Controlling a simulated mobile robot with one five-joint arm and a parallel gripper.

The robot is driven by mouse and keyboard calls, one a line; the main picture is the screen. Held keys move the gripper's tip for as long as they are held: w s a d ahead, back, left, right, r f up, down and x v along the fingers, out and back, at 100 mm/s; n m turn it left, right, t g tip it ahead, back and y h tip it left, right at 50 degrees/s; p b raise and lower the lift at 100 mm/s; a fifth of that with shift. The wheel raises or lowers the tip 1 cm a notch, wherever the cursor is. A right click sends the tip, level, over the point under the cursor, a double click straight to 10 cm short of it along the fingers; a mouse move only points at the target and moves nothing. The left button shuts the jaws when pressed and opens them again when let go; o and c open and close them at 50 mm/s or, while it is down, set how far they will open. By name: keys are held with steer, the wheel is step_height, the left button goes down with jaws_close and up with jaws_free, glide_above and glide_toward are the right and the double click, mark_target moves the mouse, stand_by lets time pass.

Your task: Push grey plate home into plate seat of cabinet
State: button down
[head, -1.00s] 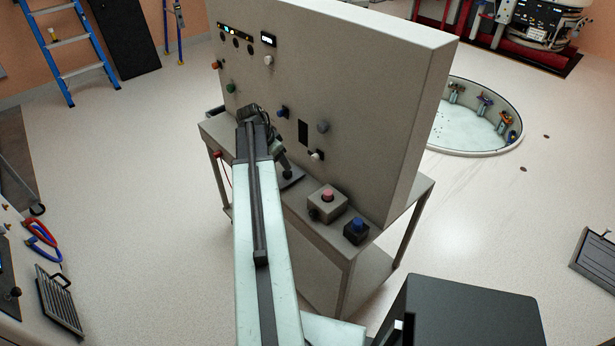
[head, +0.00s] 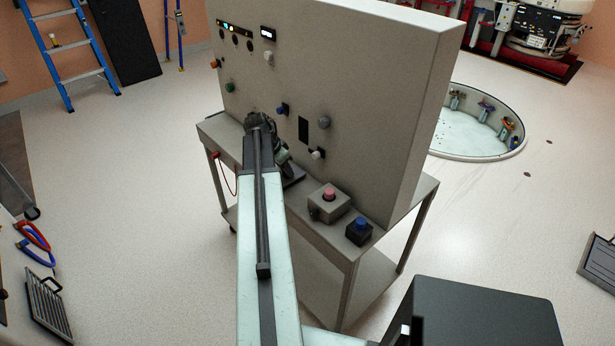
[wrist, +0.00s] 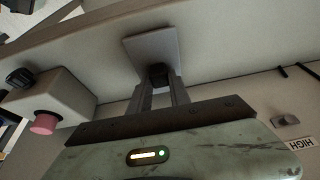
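The tall grey cabinet (head: 365,110) stands on a bench in the middle of the head view. The grey plate (wrist: 152,46) shows in the wrist view, with a dark block-like grip standing out from it. My gripper (wrist: 160,82) has its two fingers at the sides of this dark grip and looks shut on it. In the head view my arm hides most of the gripper; a dark edge of the plate (head: 293,174) shows beside it, low by the cabinet's front. I cannot pick out the plate seat or tell how the plate meets it.
A box with a pink button (head: 328,202) and a dark box with a blue button (head: 359,230) stand on the bench ledge, right of my gripper. Several knobs and a dark slot (head: 303,129) are on the cabinet front.

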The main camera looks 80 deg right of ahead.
steer(key=shift+r+p, duration=3.2)
steer(key=shift+f, duration=0.15)
steer(key=shift+f, duration=0.1)
